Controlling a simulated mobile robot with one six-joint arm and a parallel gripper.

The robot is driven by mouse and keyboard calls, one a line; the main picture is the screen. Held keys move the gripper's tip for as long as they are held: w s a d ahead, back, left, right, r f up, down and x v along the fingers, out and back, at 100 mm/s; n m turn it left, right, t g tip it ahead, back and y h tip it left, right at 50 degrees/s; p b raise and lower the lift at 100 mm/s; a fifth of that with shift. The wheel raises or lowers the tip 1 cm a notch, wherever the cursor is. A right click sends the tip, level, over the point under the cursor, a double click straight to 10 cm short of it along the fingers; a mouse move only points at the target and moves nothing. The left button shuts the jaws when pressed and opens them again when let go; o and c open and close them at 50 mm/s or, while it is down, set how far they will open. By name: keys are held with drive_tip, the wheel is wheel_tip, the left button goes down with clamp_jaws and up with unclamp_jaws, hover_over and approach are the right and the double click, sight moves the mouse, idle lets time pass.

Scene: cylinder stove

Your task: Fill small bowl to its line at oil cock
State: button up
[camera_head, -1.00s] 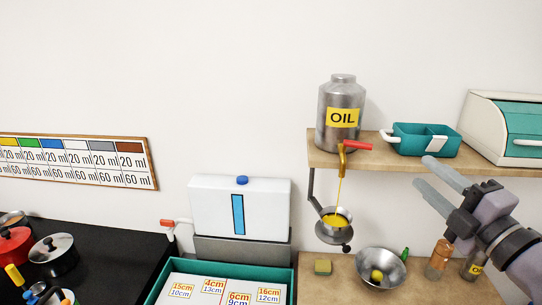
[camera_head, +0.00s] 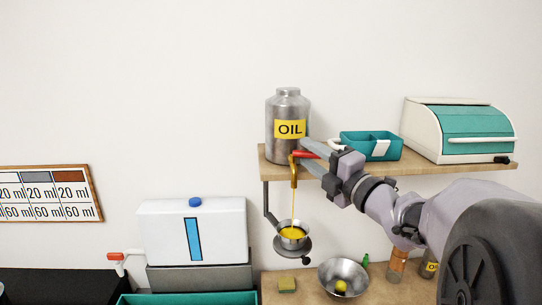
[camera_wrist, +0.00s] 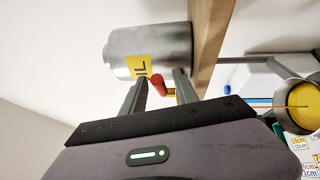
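The metal oil tank (camera_head: 288,105) with a yellow OIL label stands on the shelf; it also shows in the wrist view (camera_wrist: 170,48). Its brass cock (camera_head: 294,172) has a red handle (camera_head: 305,154) pointing right. A thin yellow oil stream runs from the cock into the small bowl (camera_head: 293,243). The bowl sits upright on a round hanging holder under the spout, with yellow oil inside. Its line cannot be made out. My gripper (camera_head: 311,157) is at the handle. In the wrist view its fingers (camera_wrist: 162,80) are apart, with the red handle (camera_wrist: 157,85) between them.
The wooden shelf (camera_head: 420,173) also holds a teal caddy (camera_head: 370,146) and a teal-and-white bread box (camera_head: 460,130). A white tank (camera_head: 220,235) is at left.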

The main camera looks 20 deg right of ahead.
clamp_jaws()
drive_tip(key=shift+w+y, duration=0.1)
drive_tip(key=shift+y, duration=0.2)
drive_tip(key=shift+w+d+n+g+y+b, duration=0.25)
drive_tip(key=shift+n+g+y+b, duration=0.1)
drive_tip(key=shift+n+y, duration=0.45)
drive_tip(key=n+y, duration=0.1)
drive_tip(key=n+g+y, duration=0.1)
drive_tip(key=y, duration=0.1)
drive_tip(key=shift+w+r+g, duration=0.1)
drive_tip(key=shift+w+g, duration=0.1)
drive_tip(key=shift+g, duration=0.05)
unclamp_jaws()
